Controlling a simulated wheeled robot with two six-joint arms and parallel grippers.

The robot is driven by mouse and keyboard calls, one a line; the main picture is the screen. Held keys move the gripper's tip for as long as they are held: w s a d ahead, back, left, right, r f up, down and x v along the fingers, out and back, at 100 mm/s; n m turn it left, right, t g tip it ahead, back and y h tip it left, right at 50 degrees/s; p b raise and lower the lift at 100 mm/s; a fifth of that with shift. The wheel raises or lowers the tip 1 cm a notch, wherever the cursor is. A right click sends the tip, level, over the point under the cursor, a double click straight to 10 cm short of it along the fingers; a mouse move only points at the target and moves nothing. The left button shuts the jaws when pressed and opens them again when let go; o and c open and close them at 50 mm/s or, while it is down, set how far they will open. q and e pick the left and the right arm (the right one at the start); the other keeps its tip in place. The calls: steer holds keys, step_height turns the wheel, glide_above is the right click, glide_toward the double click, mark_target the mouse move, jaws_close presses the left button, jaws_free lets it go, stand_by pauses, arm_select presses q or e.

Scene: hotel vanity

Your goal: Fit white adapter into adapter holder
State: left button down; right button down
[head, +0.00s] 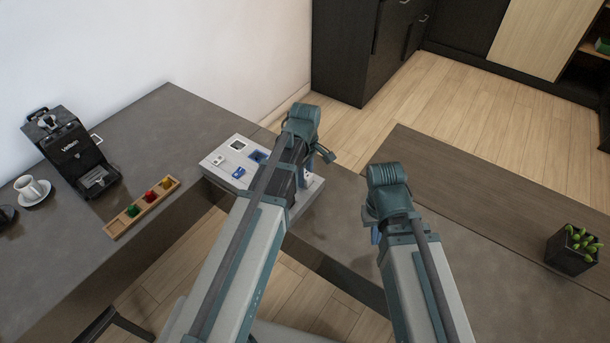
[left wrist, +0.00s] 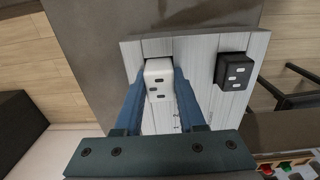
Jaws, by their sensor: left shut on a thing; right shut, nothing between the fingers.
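The white adapter (left wrist: 158,88), with dark socket holes on its face, is between the two blue fingers of my left gripper (left wrist: 159,72) in the left wrist view. The gripper is shut on it. The adapter is over the pale panel of the adapter holder (left wrist: 203,100), near its far edge; I cannot tell whether it is seated or above the panel. A black adapter (left wrist: 233,71) is on the panel to the right.
On the dark counter at left are a black coffee machine (head: 77,150), a white cup (head: 28,187) and a wooden tray (head: 118,228) with coloured capsules. A potted plant (head: 572,252) stands at far right. The counter (head: 460,190) beyond my right arm is clear.

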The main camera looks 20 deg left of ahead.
arm_select(q)
steer(key=shift+c, duration=2.1)
jaws_free()
steer(key=shift+s+d+f, duration=0.2)
steer(key=shift+s+f, duration=0.2)
steer(key=shift+s, duration=0.2)
arm_select(e)
steer(key=shift+f, duration=0.4)
arm_select(q)
steer(key=shift+w+r+p, duration=0.15)
steer(key=shift+r+p, duration=0.3)
steer(key=shift+p, duration=0.25)
arm_select(e)
steer(key=shift+w+r, duration=0.2)
steer(key=shift+r, duration=0.35)
arm_select(q)
step_height(320, 180, up, 14)
steer(key=p, duration=1.4)
steer(key=shift+w+a+f, duration=0.15)
steer(key=shift+w, duration=0.1)
arm_select(e)
step_height(320, 180, up, 14)
steer(key=shift+w+a+f, duration=0.1)
steer(key=shift+f, duration=0.05)
